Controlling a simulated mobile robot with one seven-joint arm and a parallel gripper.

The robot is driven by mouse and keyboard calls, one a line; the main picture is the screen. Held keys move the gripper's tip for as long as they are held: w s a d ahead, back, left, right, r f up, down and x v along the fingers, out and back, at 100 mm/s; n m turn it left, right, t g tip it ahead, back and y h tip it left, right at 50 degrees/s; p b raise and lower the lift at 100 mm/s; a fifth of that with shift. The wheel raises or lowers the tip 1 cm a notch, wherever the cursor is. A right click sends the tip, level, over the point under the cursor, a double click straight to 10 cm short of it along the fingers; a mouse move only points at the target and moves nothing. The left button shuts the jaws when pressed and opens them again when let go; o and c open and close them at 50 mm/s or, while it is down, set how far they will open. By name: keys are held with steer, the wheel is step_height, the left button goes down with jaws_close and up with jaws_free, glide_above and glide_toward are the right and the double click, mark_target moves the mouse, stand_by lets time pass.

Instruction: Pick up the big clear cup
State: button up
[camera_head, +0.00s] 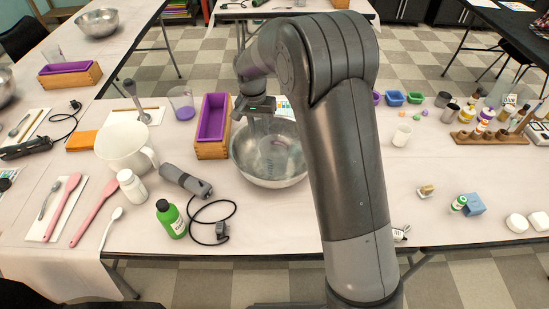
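My gripper (262,122) points down over the back part of a shiny metal bowl (300,177). Its fingers are small and partly lost against the bowl, so I cannot see whether they are open, shut or touching anything. A clear cup (273,155) shows faintly in the bowl area just below my gripper; its outline blends with the metal, and I cannot tell whether it rests in the bowl or is held. Another clear cup with purple in its bottom (182,104) stands left of the purple-lined wooden mold. My arm hides the bowl's right edge.
The wooden mold with purple liner (213,123) stands close to the bowl's left. Paint bottles (484,121) are at right.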

step_height(320, 180, down, 12)
steer(key=shift+s+d+r, duration=0.1)
steer(key=shift+r, duration=0.05)
stand_by(0.5)
steer(key=shift+c, duration=0.2)
jaws_close()
